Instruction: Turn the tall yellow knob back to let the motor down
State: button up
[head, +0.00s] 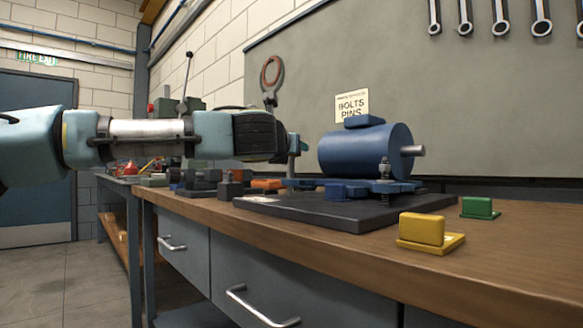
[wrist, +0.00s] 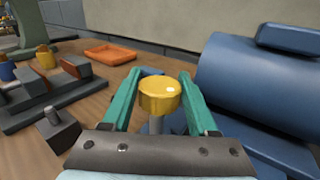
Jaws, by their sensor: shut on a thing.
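The tall yellow knob (wrist: 160,97) stands on a grey stem beside the blue motor in the wrist view. My gripper (wrist: 160,95) has its two teal fingers closed on either side of the knob's head. In the head view my gripper (head: 298,146) reaches in from the left and hides the knob. The blue motor (head: 352,152) lies on its side above a blue mount on a dark base plate (head: 330,210), its shaft pointing right. The motor (wrist: 245,85) also fills the right of the wrist view.
A yellow block (head: 423,229) and a green block (head: 478,207) sit on the bench (head: 520,240) at the right. An orange tray (wrist: 110,53) and dark fixtures (wrist: 50,95) lie left of my gripper. Wrenches (head: 500,18) hang on the back panel.

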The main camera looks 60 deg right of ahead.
jog(key=n+t, duration=0.1)
jog(key=n+t+y+b, duration=0.1)
jog(key=t, duration=0.1)
jog(key=n+t+y, duration=0.1)
jog(key=t, duration=0.1)
jog(key=shift+s+r+n+b, duration=0.3)
jog(key=shift+s+r+b, duration=0.05)
jog(key=shift+s, duration=0.05)
jog(key=n+t+y, duration=0.4)
jog(key=t+y, duration=0.1)
jog(key=shift+w+n+t+y, duration=0.15)
jog(key=shift+n+t+y, duration=0.15)
jog(key=shift+y, duration=0.3)
jog(key=shift+f, duration=0.1)
jog(key=o, duration=1.3)
jog(key=shift+o, duration=0.3)
jog(key=shift+w+f, duration=0.1)
